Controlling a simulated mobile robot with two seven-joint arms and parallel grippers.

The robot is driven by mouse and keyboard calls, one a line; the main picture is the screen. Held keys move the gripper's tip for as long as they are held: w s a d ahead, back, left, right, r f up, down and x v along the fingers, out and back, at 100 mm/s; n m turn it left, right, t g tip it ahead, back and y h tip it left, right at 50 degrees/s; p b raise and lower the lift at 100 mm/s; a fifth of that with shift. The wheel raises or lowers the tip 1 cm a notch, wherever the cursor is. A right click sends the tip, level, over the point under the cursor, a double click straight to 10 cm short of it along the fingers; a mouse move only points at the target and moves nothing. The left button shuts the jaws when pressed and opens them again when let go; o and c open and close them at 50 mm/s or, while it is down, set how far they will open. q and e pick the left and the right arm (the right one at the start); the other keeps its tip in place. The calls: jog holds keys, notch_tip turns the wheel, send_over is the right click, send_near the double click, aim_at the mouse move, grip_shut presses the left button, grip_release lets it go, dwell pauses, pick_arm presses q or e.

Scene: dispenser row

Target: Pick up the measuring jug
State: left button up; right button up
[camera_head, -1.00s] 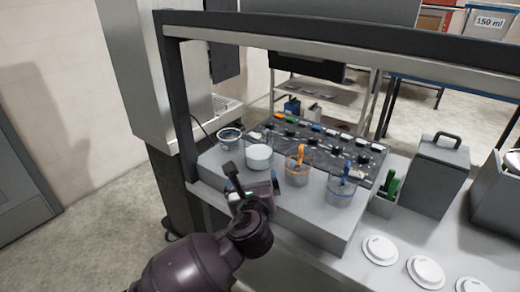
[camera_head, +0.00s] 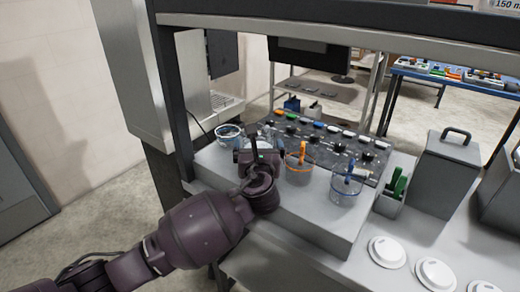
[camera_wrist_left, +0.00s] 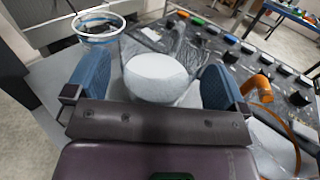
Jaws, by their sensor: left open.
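A white-topped round vessel (camera_wrist_left: 155,72) lies between the fingers of my left gripper in the left wrist view. Clear walls seem to show behind its white top, but I cannot tell for sure that it is the measuring jug. My left gripper (camera_head: 258,146) is open, with one blue finger pad on each side of the vessel and small gaps between. In the head view the gripper mostly hides this vessel. To its left stands a clear vessel with a blue rim (camera_head: 229,135). To its right stand clear jugs with an orange handle (camera_head: 299,168) and a blue handle (camera_head: 346,187).
A dark panel (camera_head: 345,147) with several small coloured parts lies behind the jugs. A grey box with a handle (camera_head: 446,172) and a holder with green tools (camera_head: 392,197) stand right. White discs (camera_head: 387,251) lie front right. A frame bar crosses above.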

pick_arm(q)
jog(key=shift+w+f, duration=0.15)
jog(key=shift+w, duration=0.5)
jog(key=shift+w+f, duration=0.15)
jog(key=shift+w, duration=0.45)
jog(key=shift+w+r, duration=0.15)
jog(key=shift+w, duration=0.2)
jog(key=c, duration=0.9)
jog(key=shift+r, duration=0.15)
